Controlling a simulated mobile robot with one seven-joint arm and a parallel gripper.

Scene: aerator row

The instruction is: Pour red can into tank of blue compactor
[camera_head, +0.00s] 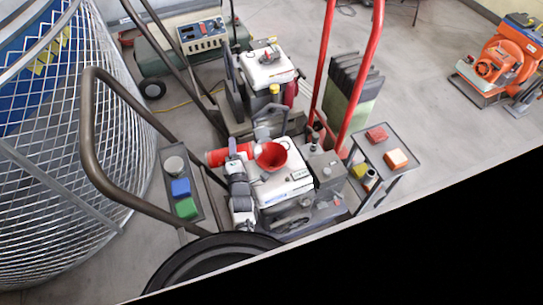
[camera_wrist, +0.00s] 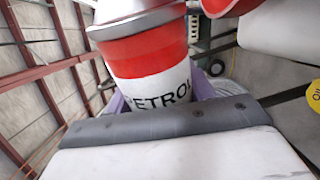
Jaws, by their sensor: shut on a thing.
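The red can (camera_head: 216,157) lies nearly on its side in the head view, just left of a red funnel (camera_head: 271,155). In the wrist view the can (camera_wrist: 150,60) is red and white with black lettering that reads like "PETROL". My gripper (camera_head: 234,152) is shut on the can, with a dark finger pad across it in the wrist view. The funnel stands on the white tank (camera_head: 287,186) of the middle machine, which has blue markings. I cannot tell whether this machine is the blue compactor. The can's mouth and any liquid are hidden.
A second machine with a white tank (camera_head: 266,66) stands behind. A wire mesh cage (camera_head: 70,200) is at the left. A small stand (camera_head: 400,150) with coloured blocks is at the right. Red upright bars (camera_head: 361,85) rise behind the funnel. Open floor (camera_head: 425,70) lies towards the orange machine (camera_head: 500,60).

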